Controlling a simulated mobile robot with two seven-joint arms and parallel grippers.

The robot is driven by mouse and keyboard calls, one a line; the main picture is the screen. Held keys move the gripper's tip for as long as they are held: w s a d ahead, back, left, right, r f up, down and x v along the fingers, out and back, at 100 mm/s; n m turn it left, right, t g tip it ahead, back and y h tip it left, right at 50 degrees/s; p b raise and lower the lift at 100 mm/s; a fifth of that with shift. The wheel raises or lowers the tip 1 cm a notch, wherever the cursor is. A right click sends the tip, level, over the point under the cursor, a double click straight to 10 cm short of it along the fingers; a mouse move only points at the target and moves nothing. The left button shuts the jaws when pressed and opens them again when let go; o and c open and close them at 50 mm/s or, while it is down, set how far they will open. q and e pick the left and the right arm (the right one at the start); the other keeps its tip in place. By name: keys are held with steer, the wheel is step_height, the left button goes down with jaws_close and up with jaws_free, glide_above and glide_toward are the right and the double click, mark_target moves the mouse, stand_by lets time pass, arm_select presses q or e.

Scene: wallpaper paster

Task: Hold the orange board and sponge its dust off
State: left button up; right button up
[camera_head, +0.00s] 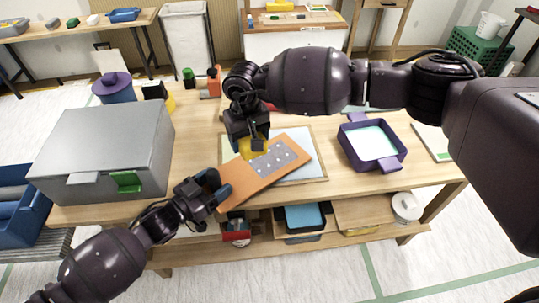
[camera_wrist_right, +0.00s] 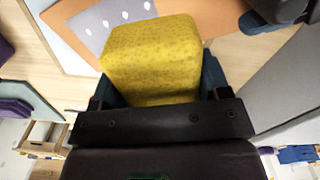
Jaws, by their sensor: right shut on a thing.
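The orange board (camera_head: 240,192) lies slantwise over the front of the table. A grey patch with white dots (camera_head: 280,158) covers part of its right half. My left gripper (camera_head: 218,190) is shut on the board's left end. My right gripper (camera_head: 248,136) is shut on a yellow sponge (camera_head: 256,150), at the board's back edge beside the grey patch. In the right wrist view the sponge (camera_wrist_right: 150,62) fills the middle, with the board (camera_wrist_right: 215,15) and part of the dotted patch (camera_wrist_right: 115,18) behind it. Whether the sponge touches the board is hidden.
A grey box (camera_head: 105,145) with a green latch stands at the left of the table. A pale panel (camera_head: 312,150) lies behind the board. A purple tray (camera_head: 352,165) sits to the right. Bottles (camera_head: 189,78) stand at the back. A lower shelf holds containers (camera_head: 305,217).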

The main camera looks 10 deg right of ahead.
arm_select(q)
steer(key=shift+r, duration=0.1)
steer(key=v, duration=1.2)
steer(key=shift+s, duration=0.15)
arm_select(e)
steer(key=shift+s, duration=0.1)
